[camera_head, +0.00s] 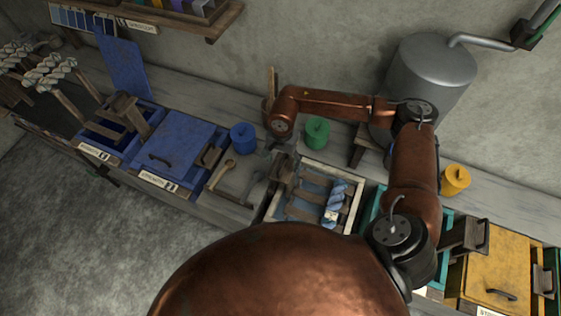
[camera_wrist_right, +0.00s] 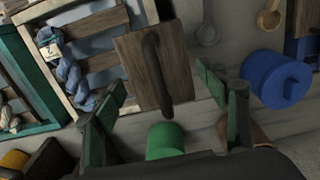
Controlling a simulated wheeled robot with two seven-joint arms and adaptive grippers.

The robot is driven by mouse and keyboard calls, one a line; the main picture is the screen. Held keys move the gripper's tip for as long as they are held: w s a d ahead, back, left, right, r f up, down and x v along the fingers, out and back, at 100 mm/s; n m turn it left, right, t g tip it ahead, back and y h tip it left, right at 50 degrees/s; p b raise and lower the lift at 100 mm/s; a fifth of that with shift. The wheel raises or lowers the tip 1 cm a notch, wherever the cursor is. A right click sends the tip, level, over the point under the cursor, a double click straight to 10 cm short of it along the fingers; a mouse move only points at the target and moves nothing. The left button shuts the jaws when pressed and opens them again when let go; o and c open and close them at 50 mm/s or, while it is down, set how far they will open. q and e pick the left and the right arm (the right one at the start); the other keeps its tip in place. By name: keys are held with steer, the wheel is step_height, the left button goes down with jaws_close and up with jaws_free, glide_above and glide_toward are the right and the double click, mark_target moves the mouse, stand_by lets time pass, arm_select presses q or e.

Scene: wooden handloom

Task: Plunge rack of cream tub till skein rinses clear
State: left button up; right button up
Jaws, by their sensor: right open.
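The cream tub (camera_head: 272,213) stands on the bench below my right arm; its pale rim also shows in the wrist view (camera_wrist_right: 42,62). Its wooden slatted rack (camera_head: 305,212) lies over bluish water, with a blue skein (camera_head: 335,203) on its right part. The skein shows in the wrist view (camera_wrist_right: 70,75). The rack's upright wooden plate with a dark handle (camera_wrist_right: 152,62) is at the tub's end. My right gripper (camera_wrist_right: 160,84) is open, its green fingers either side of the handle's lower end, apparently not touching. In the head view the gripper (camera_head: 277,155) is partly hidden.
A blue lidded tub (camera_head: 177,140) stands left, a teal tub (camera_head: 372,212) and yellow lid (camera_head: 497,262) right. Green (camera_head: 317,132), blue (camera_head: 243,138) and yellow (camera_head: 455,180) canisters stand behind. A metal tank (camera_head: 435,65) stands behind.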

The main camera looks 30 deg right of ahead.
steer(key=shift+o, duration=0.2)
steer(key=shift+r+p, duration=1.35)
steer(key=shift+r, duration=2.2)
